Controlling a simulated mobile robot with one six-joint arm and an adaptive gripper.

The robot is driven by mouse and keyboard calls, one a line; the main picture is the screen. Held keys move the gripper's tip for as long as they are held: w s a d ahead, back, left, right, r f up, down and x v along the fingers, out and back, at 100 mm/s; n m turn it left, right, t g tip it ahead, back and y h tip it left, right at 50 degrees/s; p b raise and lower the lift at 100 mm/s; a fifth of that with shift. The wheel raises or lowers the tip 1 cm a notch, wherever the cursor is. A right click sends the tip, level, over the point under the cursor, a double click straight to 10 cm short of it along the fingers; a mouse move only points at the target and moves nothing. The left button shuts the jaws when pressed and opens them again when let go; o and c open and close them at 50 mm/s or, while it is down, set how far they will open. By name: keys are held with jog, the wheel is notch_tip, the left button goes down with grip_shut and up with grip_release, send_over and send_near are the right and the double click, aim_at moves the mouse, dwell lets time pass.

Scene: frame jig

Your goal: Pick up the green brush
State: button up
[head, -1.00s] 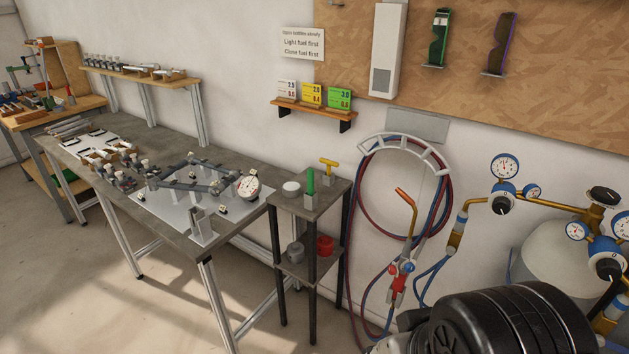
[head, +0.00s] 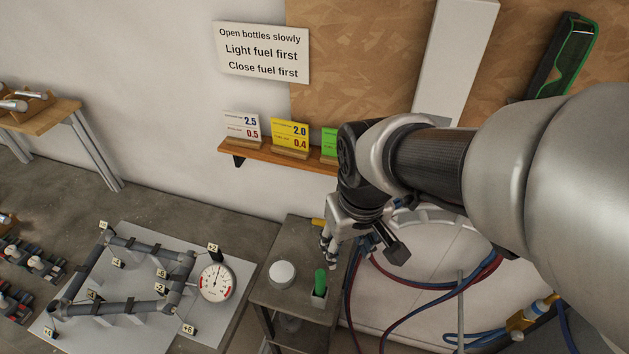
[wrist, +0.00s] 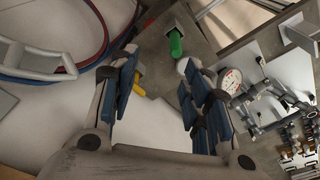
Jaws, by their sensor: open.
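The green brush (head: 320,281) stands upright in a small grey holder (head: 318,297) on the top of a narrow grey stand (head: 262,295). Only its green upper part shows above the holder. The brush also shows at the top of the wrist view (wrist: 175,43), beyond my fingertips. My gripper (head: 362,250) is open and empty, above the back right of the stand and apart from the brush. In the wrist view its blue-padded fingers (wrist: 160,90) are spread wide.
A white round tub (head: 282,273) stands left of the brush. A yellow-handled tool (wrist: 138,82) is close to my fingers. A dial gauge (head: 216,282) and grey frame are on the table at left. Red and blue hoses (head: 420,280) hang at right. A card shelf (head: 280,155) is above.

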jog(key=n+g+p, duration=0.1)
jog(key=p, duration=0.3)
send_over(318, 271)
jog(key=f, duration=0.1)
jog(key=shift+n+g, duration=0.3)
jog(key=shift+n, duration=0.1)
notch_tip(318, 271, down, 13)
jog(key=b, duration=0.2)
jog(key=shift+f+b, duration=0.15)
jog(key=shift+b, duration=0.15)
jog(key=f, duration=0.1)
jog(key=f+b, duration=0.1)
jog(key=f, duration=0.2)
jog(key=shift+s+d+f, duration=0.2)
jog(key=shift+d+f, duration=0.1)
jog(key=shift+f, duration=0.1)
jog(key=shift+f+b, duration=0.3)
jog(key=shift+c, duration=0.6)
grip_shut()
